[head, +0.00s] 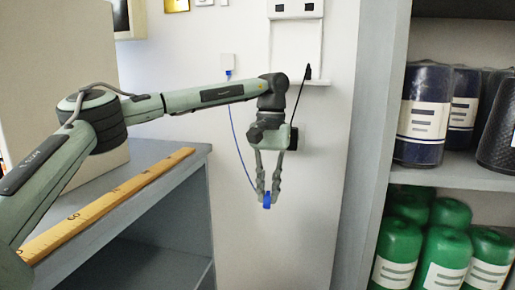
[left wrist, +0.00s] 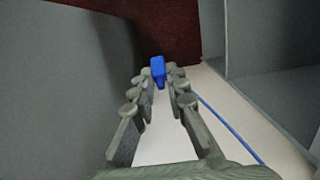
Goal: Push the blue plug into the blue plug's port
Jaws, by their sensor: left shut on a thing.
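The blue plug (head: 267,200) is between the fingertips of my left gripper (head: 267,190), which points down in front of the white wall. The gripper is shut on the plug, and the plug's lower end shows below the tips. In the left wrist view the blue plug (left wrist: 158,71) sits between the fingertips of the gripper (left wrist: 161,82). A blue cable (head: 236,130) runs from a white wall fitting (head: 228,61) down toward the plug. A white plate with dark sockets (head: 295,8) is on the wall above; I cannot tell which is the blue plug's port. My right gripper is not in view.
A small ledge (head: 313,82) with a black plug and cable (head: 307,73) is under the wall plate. A grey counter (head: 190,165) with a yellow ruler (head: 110,205) is at left. Shelves (head: 460,180) with dark rolls and green containers stand at right.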

